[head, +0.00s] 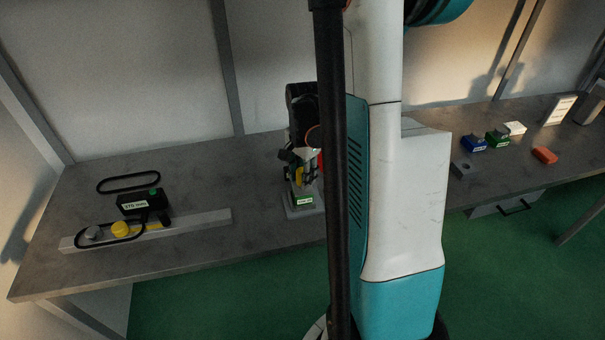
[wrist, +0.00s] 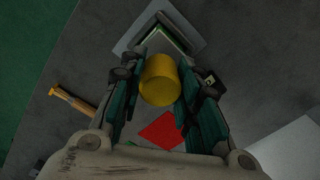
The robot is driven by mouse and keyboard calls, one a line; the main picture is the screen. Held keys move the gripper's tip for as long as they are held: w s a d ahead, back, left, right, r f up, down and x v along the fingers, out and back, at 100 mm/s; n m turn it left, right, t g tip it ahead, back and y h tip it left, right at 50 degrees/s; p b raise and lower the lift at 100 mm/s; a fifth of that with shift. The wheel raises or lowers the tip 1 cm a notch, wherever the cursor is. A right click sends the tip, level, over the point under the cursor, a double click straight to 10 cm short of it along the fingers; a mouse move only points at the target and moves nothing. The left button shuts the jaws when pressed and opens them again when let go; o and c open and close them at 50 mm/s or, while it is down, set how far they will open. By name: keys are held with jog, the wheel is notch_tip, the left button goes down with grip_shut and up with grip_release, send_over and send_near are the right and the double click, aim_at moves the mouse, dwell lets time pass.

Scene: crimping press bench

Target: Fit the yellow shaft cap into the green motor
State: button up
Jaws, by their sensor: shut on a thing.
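My gripper (head: 300,178) points down over the bench and is shut on the yellow shaft cap (wrist: 160,82). In the wrist view the cap sits between the two fingers. Below it in the head view is a small block with a green label (head: 304,200) on a grey base plate (head: 305,212); it looks like the green motor. In the wrist view its green edge (wrist: 176,40) shows partly behind the cap. The cap appears above or at the block; I cannot tell whether they touch. The block's top is largely hidden.
A black box (head: 140,203) and a grey rail (head: 195,220) with pulleys and a belt stand at left. At right are a blue block (head: 473,144), another green block (head: 497,139) and a red block (head: 545,155). A red patch (wrist: 162,132) lies near the gripper.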

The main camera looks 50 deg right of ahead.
jog(key=shift+f+b, duration=0.85)
jog(key=shift+f, duration=0.15)
jog(key=o, duration=0.9)
jog(key=shift+c, duration=0.2)
notch_tip(320, 180, up, 12)
